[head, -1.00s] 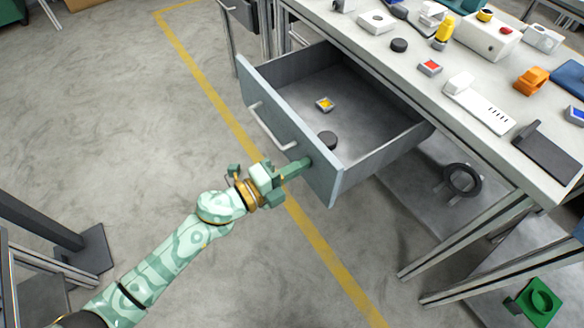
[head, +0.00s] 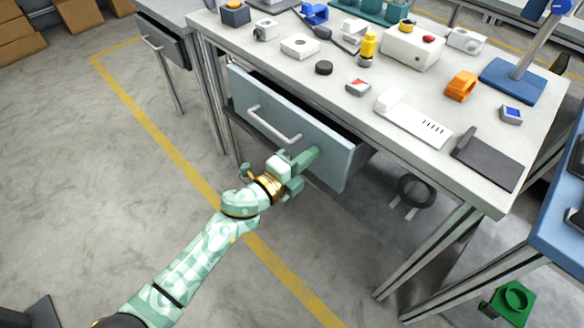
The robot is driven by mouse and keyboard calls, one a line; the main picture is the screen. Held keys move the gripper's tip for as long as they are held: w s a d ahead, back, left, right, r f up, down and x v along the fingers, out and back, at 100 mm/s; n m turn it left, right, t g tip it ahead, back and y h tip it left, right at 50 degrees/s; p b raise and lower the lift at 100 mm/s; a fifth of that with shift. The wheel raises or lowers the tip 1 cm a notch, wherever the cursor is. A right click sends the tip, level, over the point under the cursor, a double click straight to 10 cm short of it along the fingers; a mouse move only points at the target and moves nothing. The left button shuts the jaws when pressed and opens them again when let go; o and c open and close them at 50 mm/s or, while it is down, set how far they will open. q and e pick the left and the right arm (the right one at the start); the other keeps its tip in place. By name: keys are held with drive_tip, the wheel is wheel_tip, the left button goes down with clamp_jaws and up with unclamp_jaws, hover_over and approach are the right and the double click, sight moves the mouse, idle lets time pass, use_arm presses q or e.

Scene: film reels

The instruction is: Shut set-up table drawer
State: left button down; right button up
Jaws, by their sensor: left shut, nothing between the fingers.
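The set-up table drawer (head: 287,124) is grey-blue with a bar handle (head: 273,127) on its front. It stands slightly open under the table top, with a dark gap showing along its top and right side. Its contents are hidden. My left gripper (head: 312,157) is shut and empty, its fingertips at the drawer front's face, right of and below the handle. The fingertips look to be touching the front. My right gripper does not show.
The set-up table (head: 340,120) carries several small parts, among them a yellow bottle (head: 368,46) and an orange part (head: 461,86). A second drawer unit (head: 163,42) stands at the back left. A blue table (head: 565,215) is at the right.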

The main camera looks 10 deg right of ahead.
use_arm(q)
drive_tip(key=b+x, duration=0.1)
drive_tip(key=x, duration=0.2)
drive_tip(key=shift+w+d+f, duration=0.1)
drive_tip(key=shift+w+d, duration=0.05)
drive_tip(key=shift+w, duration=0.05)
drive_tip(key=shift+r, duration=0.3)
